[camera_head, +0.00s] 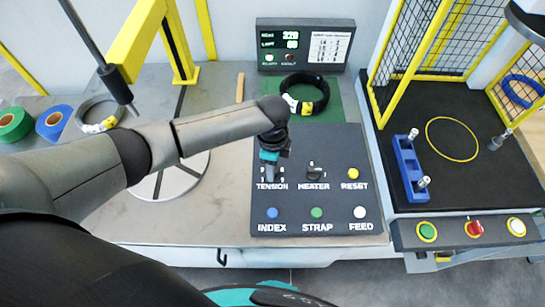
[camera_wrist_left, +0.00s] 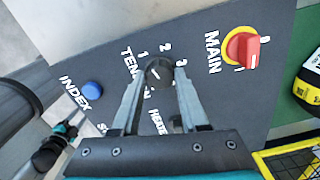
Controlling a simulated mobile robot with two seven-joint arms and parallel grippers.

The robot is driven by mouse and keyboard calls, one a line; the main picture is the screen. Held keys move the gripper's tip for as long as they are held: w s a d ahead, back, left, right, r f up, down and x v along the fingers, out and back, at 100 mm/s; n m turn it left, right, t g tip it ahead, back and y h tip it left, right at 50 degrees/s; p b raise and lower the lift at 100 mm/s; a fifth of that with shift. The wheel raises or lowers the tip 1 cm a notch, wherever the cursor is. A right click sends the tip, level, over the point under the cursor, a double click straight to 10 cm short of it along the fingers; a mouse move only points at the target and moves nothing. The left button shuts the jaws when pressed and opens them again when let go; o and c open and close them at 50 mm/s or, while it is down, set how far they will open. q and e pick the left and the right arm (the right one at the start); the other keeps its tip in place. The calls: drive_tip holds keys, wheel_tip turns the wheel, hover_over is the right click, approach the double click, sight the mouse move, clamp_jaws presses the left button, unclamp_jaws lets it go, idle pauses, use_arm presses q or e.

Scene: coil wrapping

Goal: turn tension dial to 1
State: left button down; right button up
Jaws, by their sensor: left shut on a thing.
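The black tension dial (camera_wrist_left: 159,72) shows in the left wrist view, with the white numbers 1, 2 and 3 around its upper side. My left gripper (camera_wrist_left: 158,80) has a finger on each side of the dial and is shut on it. A pale mark shows on the dial, but I cannot tell exactly which number it points to. In the head view my left gripper (camera_head: 269,172) points down just above the TENSION label, and its hand and fingers hide most of the dial. The dial sits on the dark control panel (camera_head: 335,205).
The heater dial (camera_head: 314,173) is right of the gripper, beside the yellow reset button (camera_head: 353,173). Blue index (camera_head: 272,213), green strap (camera_head: 317,212) and white feed (camera_head: 360,212) buttons lie in front. A red main switch (camera_wrist_left: 243,49) shows in the wrist view. A black coil (camera_head: 305,93) lies behind.

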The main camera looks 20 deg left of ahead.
use_arm(q)
drive_tip(key=shift+n+p, duration=1)
drive_tip(key=shift+n, duration=0.2)
drive_tip(key=shift+c, duration=2.2)
unclamp_jaws()
wheel_tip(320, 180, up, 15)
drive_tip(key=p, duration=0.1)
drive_tip(key=shift+r+p, duration=0.15)
drive_tip(key=shift+p, duration=0.15)
drive_tip(key=shift+s, duration=0.1)
